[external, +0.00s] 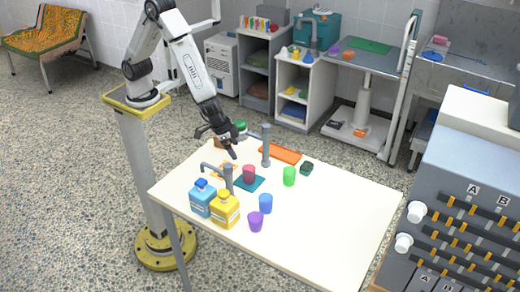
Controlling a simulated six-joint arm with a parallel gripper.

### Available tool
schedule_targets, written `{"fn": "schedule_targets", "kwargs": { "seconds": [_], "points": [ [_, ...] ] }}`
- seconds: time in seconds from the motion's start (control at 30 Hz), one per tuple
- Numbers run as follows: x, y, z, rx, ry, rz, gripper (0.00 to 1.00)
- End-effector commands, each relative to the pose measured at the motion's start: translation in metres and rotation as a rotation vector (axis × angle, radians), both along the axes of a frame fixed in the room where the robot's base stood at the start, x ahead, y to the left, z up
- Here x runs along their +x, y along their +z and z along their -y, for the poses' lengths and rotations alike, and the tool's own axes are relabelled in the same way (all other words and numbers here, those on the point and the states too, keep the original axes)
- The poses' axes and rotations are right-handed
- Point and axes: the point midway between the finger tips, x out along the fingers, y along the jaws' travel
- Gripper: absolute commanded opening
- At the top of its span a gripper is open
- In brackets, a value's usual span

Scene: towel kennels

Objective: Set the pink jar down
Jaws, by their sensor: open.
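The pink jar (249,174) appears to stand upright on a teal square mat (257,186) on the white table. My gripper (231,153) is open and hangs above and to the left of the jar in the external view. It looks apart from the jar, with nothing seen between its fingers. The jar's underside is hidden.
A grey post (266,148) and a grey tap-like fixture (228,180) stand close to the jar. Blue (202,200) and yellow (225,211) bottles are in front. Green (289,176), blue (265,204) and purple (256,222) cups stand nearby. The table's right side is clear.

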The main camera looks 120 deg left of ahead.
Motion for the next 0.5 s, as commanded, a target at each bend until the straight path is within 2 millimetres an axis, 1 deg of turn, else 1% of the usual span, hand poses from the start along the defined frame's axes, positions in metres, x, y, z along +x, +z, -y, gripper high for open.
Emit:
{"fn": "schedule_targets", "kwargs": {
  "seconds": [0.17,0.5],
  "points": [
    [-0.021,0.017,-0.003,0.004,-0.071,-0.036,1.0],
    [-0.075,0.048,-0.004,-0.013,-0.267,-0.111,1.0]
  ]
}}
